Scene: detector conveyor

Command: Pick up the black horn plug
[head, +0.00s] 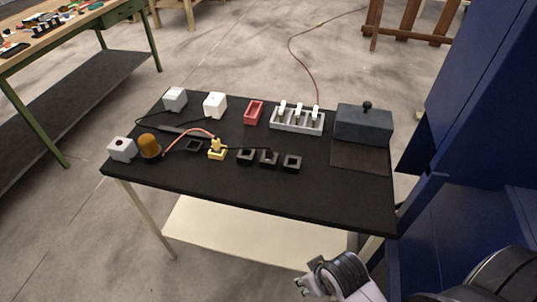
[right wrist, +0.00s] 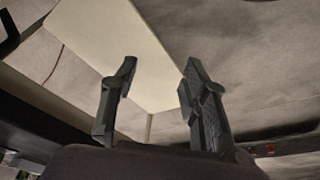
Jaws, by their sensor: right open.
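Several small black square blocks stand in the front middle of the black table (head: 230,192) in the head view: a left one (head: 246,158), a middle one (head: 268,160) and a right one (head: 291,164). A thin dark cable runs from near the yellow plug (head: 216,148) to the middle block. Something small and dark sits on that block, possibly the black horn plug, but it is too small to be sure. My right gripper (head: 304,288) is open and empty, in front of and below the table's front edge. In the right wrist view its two fingers (right wrist: 155,85) are apart. My left gripper is out of view.
A pale shelf (head: 250,235) lies below. A blue cabinet (head: 465,110) stands at right.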

